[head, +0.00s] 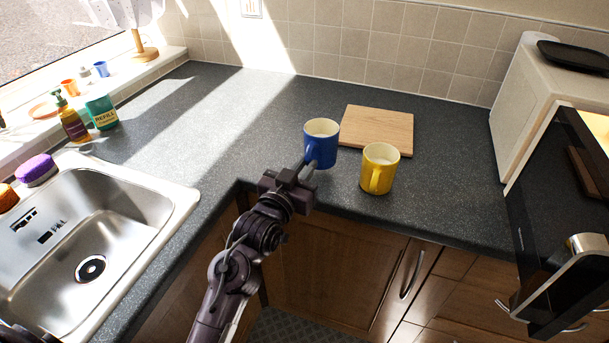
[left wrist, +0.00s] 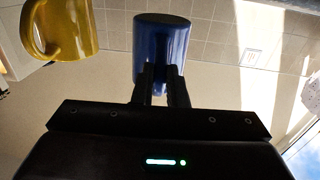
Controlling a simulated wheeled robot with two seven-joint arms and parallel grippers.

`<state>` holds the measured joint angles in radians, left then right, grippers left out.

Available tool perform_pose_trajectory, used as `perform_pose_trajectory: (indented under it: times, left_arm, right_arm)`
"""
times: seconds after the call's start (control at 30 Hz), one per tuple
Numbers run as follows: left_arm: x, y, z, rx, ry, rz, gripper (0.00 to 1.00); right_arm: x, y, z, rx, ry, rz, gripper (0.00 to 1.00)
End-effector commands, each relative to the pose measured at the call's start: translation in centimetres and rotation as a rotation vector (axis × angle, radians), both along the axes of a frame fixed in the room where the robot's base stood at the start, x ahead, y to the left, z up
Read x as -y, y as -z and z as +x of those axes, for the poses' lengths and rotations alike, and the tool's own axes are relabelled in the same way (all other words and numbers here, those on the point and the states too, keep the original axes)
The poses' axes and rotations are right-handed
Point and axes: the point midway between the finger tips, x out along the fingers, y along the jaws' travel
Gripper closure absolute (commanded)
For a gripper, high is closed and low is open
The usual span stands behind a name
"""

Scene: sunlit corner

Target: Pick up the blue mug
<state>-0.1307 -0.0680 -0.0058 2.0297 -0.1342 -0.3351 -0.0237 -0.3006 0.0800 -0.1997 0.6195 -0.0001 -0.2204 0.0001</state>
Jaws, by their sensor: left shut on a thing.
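The blue mug (head: 321,141) is upright at the counter's front part, left of the yellow mug and near the wooden board's left edge. My left gripper (head: 311,168) reaches it from the front and is shut on its near side, probably at the handle, which the fingers hide. In the left wrist view the blue mug (left wrist: 162,50) stands straight ahead, with the two fingers (left wrist: 161,85) close together against it. I cannot tell whether its base is clear of the counter. My right gripper is not in view.
The yellow mug (head: 379,168) stands close on the right, in front of the wooden board (head: 377,128). A sink (head: 90,225) is at the left, with bottles (head: 72,122) behind it. A white microwave (head: 522,100) is at the right. Counter behind the blue mug is clear.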

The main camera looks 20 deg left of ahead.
Motion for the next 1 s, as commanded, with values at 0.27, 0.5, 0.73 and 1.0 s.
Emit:
perform_pose_trajectory:
  times: [0.27,0.5,0.73,1.0]
  left_arm:
    - [0.0,-4.3,0.0,0.011,0.001,0.002,1.0]
    - [0.0,-7.7,0.0,0.011,0.001,0.0,1.0]
    - [0.0,-10.8,0.0,0.011,0.0,0.001,1.0]
    - [0.0,-13.8,0.0,0.01,0.0,0.001,1.0]
  right_arm:
    - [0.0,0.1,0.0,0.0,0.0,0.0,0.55]
    - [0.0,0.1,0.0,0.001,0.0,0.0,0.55]
    - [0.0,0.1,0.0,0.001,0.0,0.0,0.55]
    - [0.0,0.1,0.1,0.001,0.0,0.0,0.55]
